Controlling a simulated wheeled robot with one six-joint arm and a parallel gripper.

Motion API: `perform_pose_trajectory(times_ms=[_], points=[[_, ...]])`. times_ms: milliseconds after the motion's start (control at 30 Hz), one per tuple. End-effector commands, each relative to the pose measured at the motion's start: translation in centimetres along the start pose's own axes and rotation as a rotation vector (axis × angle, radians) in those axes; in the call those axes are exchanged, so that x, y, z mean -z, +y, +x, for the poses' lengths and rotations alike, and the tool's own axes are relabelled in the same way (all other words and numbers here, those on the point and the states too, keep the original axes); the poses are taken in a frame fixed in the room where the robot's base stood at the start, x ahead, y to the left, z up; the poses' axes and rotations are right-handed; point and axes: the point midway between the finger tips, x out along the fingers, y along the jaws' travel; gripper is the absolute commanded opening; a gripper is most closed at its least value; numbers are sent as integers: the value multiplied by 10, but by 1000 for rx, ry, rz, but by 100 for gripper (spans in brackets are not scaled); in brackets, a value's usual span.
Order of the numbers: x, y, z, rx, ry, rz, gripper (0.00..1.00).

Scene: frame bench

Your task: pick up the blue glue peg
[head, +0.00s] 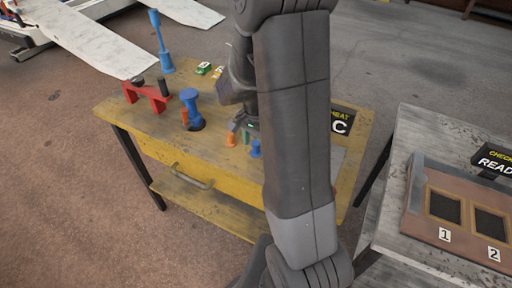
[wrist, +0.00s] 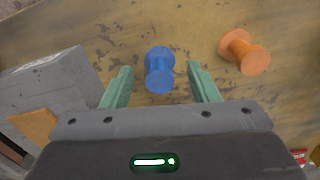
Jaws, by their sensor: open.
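The blue glue peg (wrist: 159,70) is a short spool shape with wide ends on the worn yellow bench top. In the wrist view it lies in the gap between the two green fingers of my gripper (wrist: 160,69), with a space visible on each side. My gripper is open and holds nothing. In the head view the blue peg (head: 255,149) is just left of my arm, and my gripper (head: 243,127) is close by, partly hidden by my arm. I cannot tell the exact height of the fingers over the bench.
An orange peg (wrist: 243,52) lies right of the blue one in the wrist view. A grey block (wrist: 58,92) is at the left. On the yellow bench (head: 225,169) stand a larger blue spool (head: 191,105) and a red bracket (head: 147,95). A grey table (head: 393,199) is at the right.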

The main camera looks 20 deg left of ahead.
Motion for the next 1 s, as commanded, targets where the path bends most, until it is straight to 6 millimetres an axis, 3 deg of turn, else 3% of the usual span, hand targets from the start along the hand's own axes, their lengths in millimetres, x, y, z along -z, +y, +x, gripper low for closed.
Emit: perform_pose_trajectory(times_ms=[133, 400, 667, 1000], points=[[0, 0, 13, -1, -1, 0, 55], [0, 0, 16, 0, 0, 0, 55], [0, 0, 16, 0, 0, 0, 4], [-1, 1, 16, -2, -2, 1, 3]])
